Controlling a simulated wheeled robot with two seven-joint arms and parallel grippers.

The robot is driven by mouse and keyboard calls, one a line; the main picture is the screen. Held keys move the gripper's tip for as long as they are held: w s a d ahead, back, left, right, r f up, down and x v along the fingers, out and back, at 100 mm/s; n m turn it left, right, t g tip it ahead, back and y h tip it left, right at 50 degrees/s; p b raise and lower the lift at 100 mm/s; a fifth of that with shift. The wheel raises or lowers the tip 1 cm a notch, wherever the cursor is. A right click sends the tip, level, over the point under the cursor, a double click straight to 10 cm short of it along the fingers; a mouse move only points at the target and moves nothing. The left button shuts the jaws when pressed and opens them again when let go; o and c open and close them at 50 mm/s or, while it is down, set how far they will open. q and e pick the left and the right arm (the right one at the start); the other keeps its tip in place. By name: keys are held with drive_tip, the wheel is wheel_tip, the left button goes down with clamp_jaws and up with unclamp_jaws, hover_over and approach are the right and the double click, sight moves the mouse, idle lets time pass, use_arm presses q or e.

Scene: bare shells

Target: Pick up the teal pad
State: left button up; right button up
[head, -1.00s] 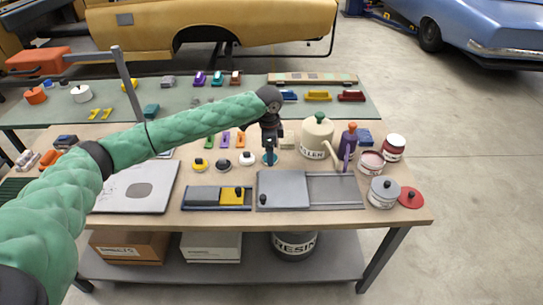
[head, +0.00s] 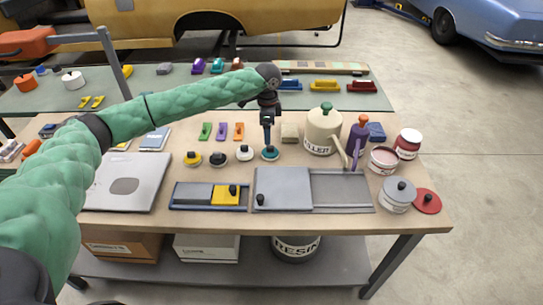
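The teal pad (head: 270,154) is a small round disc at the right end of a row of similar knobbed pads on the wooden workbench (head: 420,208). My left gripper (head: 267,145) points straight down over the teal pad, its fingertips at the pad's dark top. The fingers cover the pad's knob, and I cannot tell whether they are closed on it. The pad appears to rest on the bench. My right gripper is not in view.
Yellow (head: 192,159), black (head: 218,160) and white (head: 245,153) pads stand to the left. A grey sliding-lid tray (head: 340,188) lies in front.

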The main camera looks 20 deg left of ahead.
sight(270, 152)
use_arm(q)
wheel_tip(270, 152, down, 2)
drive_tip(key=shift+f+b, duration=0.15)
drive_tip(key=shift+b, duration=0.45)
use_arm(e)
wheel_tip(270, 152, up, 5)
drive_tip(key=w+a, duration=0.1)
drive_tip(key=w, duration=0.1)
use_arm(q)
wheel_tip(270, 152, down, 2)
drive_tip(key=shift+f+p, duration=0.1)
drive_tip(key=shift+p, duration=0.3)
drive_tip(key=f, duration=0.1)
drive_tip(key=f+p, duration=0.2)
drive_tip(key=f, duration=0.1)
drive_tip(key=shift+w+d, duration=0.3)
drive_tip(key=shift+f+p, duration=0.35)
drive_tip(key=shift+f, duration=0.35)
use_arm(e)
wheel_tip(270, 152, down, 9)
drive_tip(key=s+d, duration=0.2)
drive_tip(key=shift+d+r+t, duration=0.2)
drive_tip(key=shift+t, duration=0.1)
use_arm(q)
drive_tip(key=c, duration=1)
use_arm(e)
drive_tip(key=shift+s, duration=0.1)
